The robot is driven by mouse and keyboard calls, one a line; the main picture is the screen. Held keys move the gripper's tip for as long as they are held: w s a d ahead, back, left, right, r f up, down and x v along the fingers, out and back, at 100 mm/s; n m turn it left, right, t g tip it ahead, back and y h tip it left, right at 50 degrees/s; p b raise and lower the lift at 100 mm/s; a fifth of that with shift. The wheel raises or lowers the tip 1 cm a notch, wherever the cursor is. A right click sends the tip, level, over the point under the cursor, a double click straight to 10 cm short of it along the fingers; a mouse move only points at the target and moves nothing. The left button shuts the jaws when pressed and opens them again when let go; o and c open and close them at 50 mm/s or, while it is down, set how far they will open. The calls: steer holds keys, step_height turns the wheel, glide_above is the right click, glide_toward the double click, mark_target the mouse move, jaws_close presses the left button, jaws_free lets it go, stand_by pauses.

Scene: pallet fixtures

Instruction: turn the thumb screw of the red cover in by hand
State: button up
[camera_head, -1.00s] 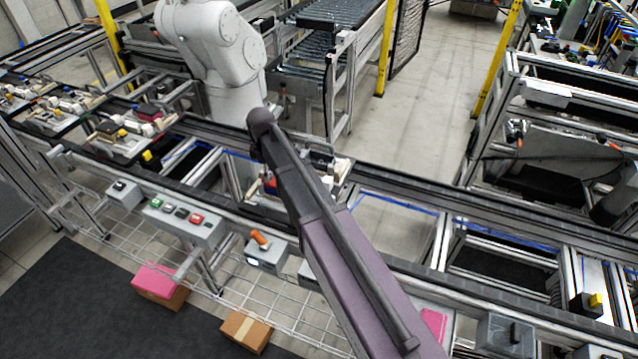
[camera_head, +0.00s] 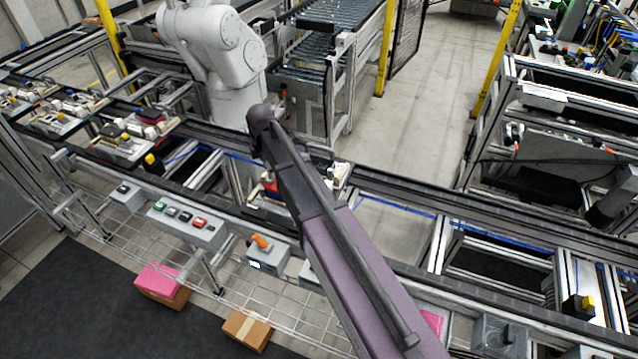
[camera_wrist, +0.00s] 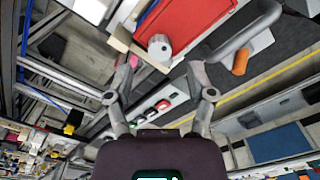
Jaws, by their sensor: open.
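In the wrist view the red cover (camera_wrist: 190,22) lies at the top, set in a pale wooden-looking frame. The thumb screw (camera_wrist: 159,47), a light grey round knob, sits by the cover's lower corner. My gripper (camera_wrist: 161,68) is open, its two fingers apart on either side of the knob's position in the picture. Nothing is between the fingertips, and no contact with the knob shows. In the head view only a small red part of the cover (camera_head: 270,184) shows beside my arm; my gripper and the screw are hidden there.
A button box (camera_head: 188,225) fronts the conveyor. A white robot arm (camera_head: 215,50) stands behind it. Several loaded pallets (camera_head: 120,145) sit at left.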

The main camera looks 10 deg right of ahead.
steer(key=shift+r+p, duration=5.1)
steer(key=shift+r, duration=0.3)
steer(key=s+d+f+m+b, duration=0.8)
steer(key=s+d+m, duration=0.5)
steer(key=shift+s+f+m, duration=0.2)
steer(key=shift+s+m, duration=0.1)
steer(key=shift+m, duration=0.1)
steer(key=shift+d, duration=0.1)
steer(key=s+d+f+m+b, duration=0.3)
steer(key=s+d+m+b, duration=0.1)
steer(key=s+m, duration=0.2)
steer(key=shift+s+d+f, duration=0.25)
steer(key=shift+s+f, duration=0.1)
steer(key=shift+s, duration=0.15)
